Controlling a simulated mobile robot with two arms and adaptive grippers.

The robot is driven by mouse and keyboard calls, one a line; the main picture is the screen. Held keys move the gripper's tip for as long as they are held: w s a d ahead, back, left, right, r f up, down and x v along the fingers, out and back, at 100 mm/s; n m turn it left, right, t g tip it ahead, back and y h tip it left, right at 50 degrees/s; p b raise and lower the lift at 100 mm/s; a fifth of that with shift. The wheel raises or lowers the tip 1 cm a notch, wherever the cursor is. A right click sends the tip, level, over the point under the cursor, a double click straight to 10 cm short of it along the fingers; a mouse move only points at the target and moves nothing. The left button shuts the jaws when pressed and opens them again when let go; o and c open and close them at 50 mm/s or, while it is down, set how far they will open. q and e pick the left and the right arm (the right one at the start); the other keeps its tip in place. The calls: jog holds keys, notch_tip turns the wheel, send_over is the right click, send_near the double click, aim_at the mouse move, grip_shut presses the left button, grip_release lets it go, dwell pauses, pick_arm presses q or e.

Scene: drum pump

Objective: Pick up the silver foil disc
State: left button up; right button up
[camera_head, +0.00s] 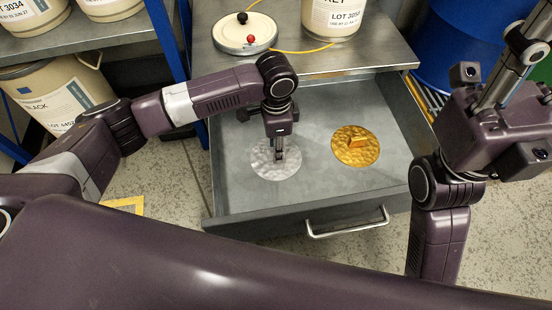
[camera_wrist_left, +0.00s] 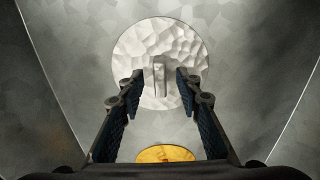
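The silver foil disc (camera_head: 262,165), round and crinkled, lies flat on the left part of the open drawer's floor. In the left wrist view the disc (camera_wrist_left: 150,45) has a small upright tab (camera_wrist_left: 160,78) at its middle. My left gripper (camera_head: 279,156) points down over the disc. In the left wrist view my left gripper (camera_wrist_left: 160,88) is open, with its fingers apart on either side of the tab and nothing held. My right gripper (camera_head: 520,60) points up at the right edge, its tips not clearly visible.
A gold foil disc (camera_head: 345,154) with a raised tab lies right of the silver one. The drawer (camera_head: 230,208) has walls and a front handle (camera_head: 348,225). A pail (camera_head: 333,18) and a round lid (camera_head: 245,35) stand on the top behind. A blue drum (camera_head: 450,45) is at right.

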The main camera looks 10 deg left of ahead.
pick_arm(q)
jog(key=shift+f+b, duration=0.3)
jog(key=shift+f, duration=0.55)
jog(key=shift+c, duration=0.7)
grip_shut()
jog(key=shift+r, duration=0.2)
